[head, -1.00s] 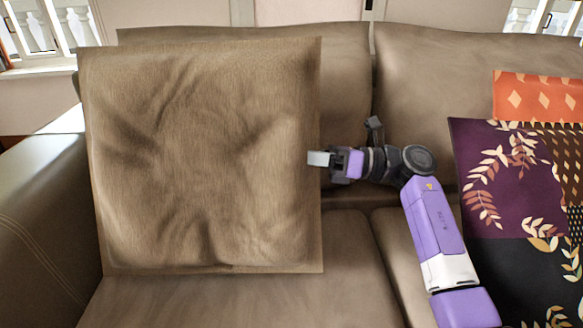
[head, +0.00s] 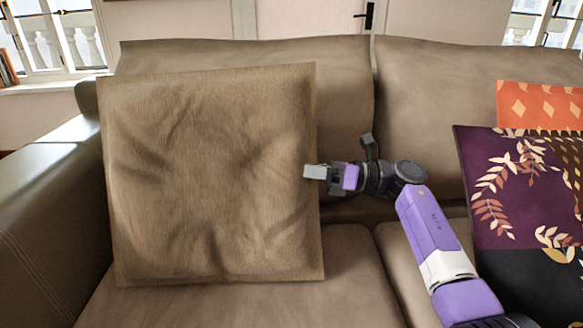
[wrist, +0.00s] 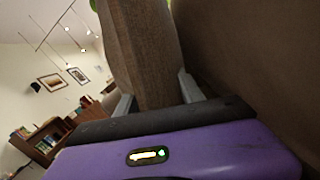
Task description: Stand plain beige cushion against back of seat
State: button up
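The plain beige cushion (head: 210,175) stands on its lower edge on the left seat of the sofa (head: 250,304), tilted back. Its face is creased. In the head view it covers much of the left backrest (head: 345,110); whether its back touches that backrest is hidden. My gripper (head: 318,172) is at the cushion's right edge, about mid-height, with one finger showing in front of the face. In the wrist view the cushion (wrist: 148,55) fills the space between the two fingers of my gripper (wrist: 155,95), which is shut on its edge.
The sofa's left armrest (head: 50,200) is beside the cushion. On the right seat are a dark patterned cushion (head: 500,190) with leaves and an orange one (head: 540,103) behind it. The seat in front of the beige cushion is clear.

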jog(key=o, duration=0.4)
jog(key=shift+c, duration=0.2)
notch_tip(320, 180, up, 20)
jog(key=p, duration=0.8)
